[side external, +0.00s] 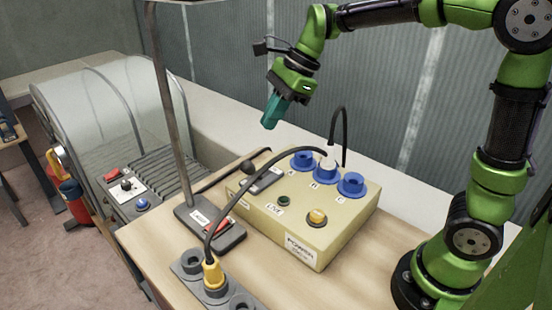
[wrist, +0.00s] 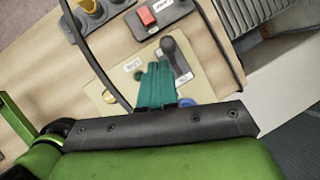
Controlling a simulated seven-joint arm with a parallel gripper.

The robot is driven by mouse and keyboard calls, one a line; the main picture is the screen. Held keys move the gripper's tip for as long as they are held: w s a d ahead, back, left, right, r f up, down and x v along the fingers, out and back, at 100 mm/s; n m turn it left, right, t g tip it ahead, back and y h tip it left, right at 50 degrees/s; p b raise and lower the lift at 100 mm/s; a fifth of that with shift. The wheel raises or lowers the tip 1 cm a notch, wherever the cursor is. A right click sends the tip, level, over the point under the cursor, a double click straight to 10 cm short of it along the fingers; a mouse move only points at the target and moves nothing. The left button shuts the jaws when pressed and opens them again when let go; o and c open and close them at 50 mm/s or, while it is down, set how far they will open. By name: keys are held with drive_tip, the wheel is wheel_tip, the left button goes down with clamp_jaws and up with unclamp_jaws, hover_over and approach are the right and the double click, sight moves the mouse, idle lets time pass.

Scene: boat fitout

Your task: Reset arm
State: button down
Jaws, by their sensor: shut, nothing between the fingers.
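My gripper (side external: 270,122) is teal and hangs from the green arm in the side external view, above and behind the left part of the yellow power box (side external: 318,238). Its fingers are shut with nothing between them, and they touch nothing. In the wrist view my gripper (wrist: 158,68) points at the box (wrist: 205,92), which it partly hides. The box has several blue sockets (side external: 351,185) along its back edge, and a white plug (side external: 327,163) with a black cable sits at the middle one. A dark lever (side external: 250,168) is at the box's left end.
A lamp stand base (side external: 207,222) with a red switch is left of the box. A grey socket strip (side external: 187,262) holds a yellow plug (side external: 213,273) at the front. A clear-hooded machine (side external: 110,110) stands at the left. Loose cables arch over the bench; the air around my gripper is free.

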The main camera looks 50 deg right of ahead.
drive_tip(key=s+d+f+n+t+h, duration=0.1)
drive_tip(key=s+n+t, duration=0.3)
drive_tip(key=s+n, duration=1.2)
drive_tip(key=shift+s+d+n+h, duration=0.2)
drive_tip(key=shift+d+n+h, duration=0.1)
drive_tip(key=shift+n+h, duration=0.6)
